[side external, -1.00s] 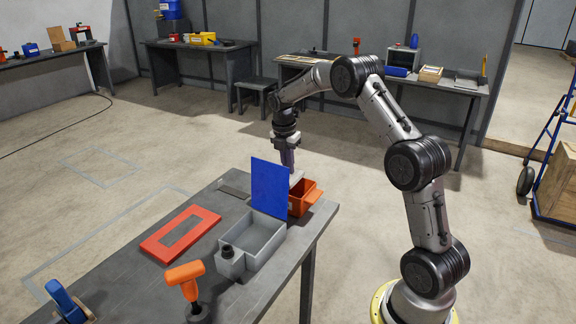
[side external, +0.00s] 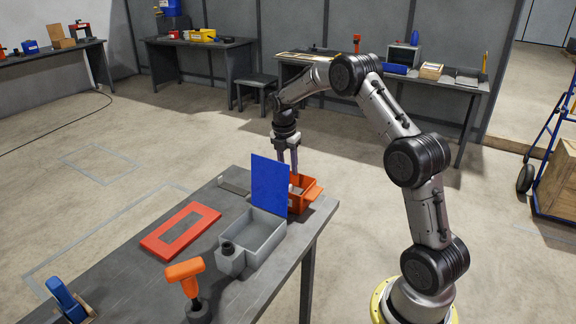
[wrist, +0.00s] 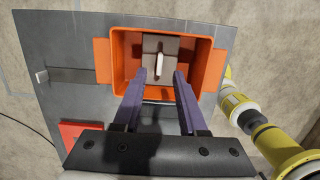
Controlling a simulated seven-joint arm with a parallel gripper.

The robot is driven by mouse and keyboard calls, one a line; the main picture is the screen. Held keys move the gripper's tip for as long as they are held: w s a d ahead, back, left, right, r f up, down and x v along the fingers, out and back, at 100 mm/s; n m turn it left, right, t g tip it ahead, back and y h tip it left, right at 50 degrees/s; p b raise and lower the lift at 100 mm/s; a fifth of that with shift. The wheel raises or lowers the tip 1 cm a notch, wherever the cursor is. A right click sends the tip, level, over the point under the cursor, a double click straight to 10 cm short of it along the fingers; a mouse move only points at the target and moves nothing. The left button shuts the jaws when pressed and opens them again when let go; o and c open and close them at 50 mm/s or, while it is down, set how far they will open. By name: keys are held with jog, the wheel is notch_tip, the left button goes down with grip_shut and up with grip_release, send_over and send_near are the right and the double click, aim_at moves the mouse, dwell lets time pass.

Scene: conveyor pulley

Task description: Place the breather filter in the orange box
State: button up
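The orange box (side external: 299,200) stands at the table's far right corner, partly hidden behind a blue panel in the side external view. It shows from above in the wrist view (wrist: 119,60). Inside it lies a grey-brown square part with a pale bar on top (wrist: 149,46), apparently the breather filter. A pale bit of it shows over the box rim (side external: 297,190). My gripper (side external: 287,170) is above the box with its fingers apart. In the wrist view, my gripper (wrist: 160,75) has nothing between its fingertips, and the part lies beyond them.
A grey bin (side external: 262,238) with the upright blue panel (side external: 269,186) stands close in front of the box. A dark flat strip (side external: 234,187) lies left of the panel.

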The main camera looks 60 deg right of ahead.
notch_tip(320, 180, up, 12)
jog(key=a, duration=0.2)
jog(key=s+a+r+m+t, duration=0.2)
jog(key=s+a+r+m, duration=0.35)
jog(key=a+r, duration=0.35)
jog(key=s+a+f+m+t+y, duration=0.1)
jog(key=s+a+f+m, duration=0.1)
jog(key=s+a+m, duration=0.4)
jog(key=s+a+f+m+t, duration=0.2)
jog(key=s+a+m, duration=0.4)
jog(key=s, duration=1.1)
jog(key=shift+a+f+t+y, duration=0.35)
jog(key=shift+a+f, duration=0.3)
jog(key=shift+a, duration=1.2)
jog(key=shift+m, duration=0.25)
